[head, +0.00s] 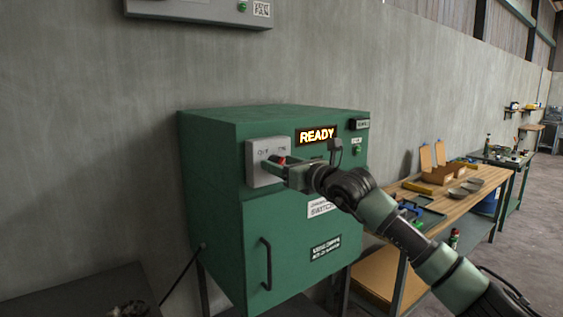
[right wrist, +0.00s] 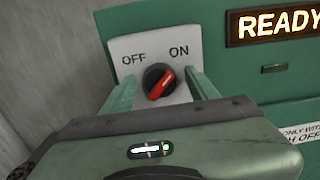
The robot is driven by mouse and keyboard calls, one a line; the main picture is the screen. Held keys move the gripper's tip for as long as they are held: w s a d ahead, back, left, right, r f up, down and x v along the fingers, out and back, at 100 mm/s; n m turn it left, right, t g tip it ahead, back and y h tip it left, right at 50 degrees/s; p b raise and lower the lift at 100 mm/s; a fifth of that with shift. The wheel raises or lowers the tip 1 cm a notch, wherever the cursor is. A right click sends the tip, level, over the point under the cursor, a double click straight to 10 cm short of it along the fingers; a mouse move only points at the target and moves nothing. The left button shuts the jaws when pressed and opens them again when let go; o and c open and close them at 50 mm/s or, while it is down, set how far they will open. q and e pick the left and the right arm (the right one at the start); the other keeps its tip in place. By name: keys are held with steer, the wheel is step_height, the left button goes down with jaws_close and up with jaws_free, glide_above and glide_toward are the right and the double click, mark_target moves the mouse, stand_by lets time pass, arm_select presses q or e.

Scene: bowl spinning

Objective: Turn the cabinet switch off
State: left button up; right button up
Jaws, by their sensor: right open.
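The green cabinet (head: 225,215) stands against the wall. On its front is a grey switch plate (head: 257,152), which also shows in the right wrist view (right wrist: 140,48) with the words OFF at left and ON at right. Its round black knob with a red handle (right wrist: 160,83) is tilted toward the upper right, the ON side. My right gripper (head: 275,166) is in front of the plate. In the right wrist view its open fingers (right wrist: 162,90) lie on either side of the knob; I cannot tell whether they touch it. My left gripper is not in view.
A lit READY display (head: 317,136) is to the right of the switch. The cabinet door has a black handle (head: 266,264). A grey box (head: 195,8) hangs on the wall above. A wooden workbench (head: 450,200) with tools stands at right. Open floor lies beyond it.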

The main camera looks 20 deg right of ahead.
jaws_close()
steer(key=shift+s+a+f+n+b, duration=0.15)
steer(key=shift+n+b, duration=2.2)
steer(key=shift+n, duration=2.1)
steer(key=shift+w+a+f+n+b, duration=0.1)
steer(key=shift+n+b, duration=2.2)
steer(key=shift+n, duration=2.15)
jaws_free()
steer(key=shift+s, duration=0.1)
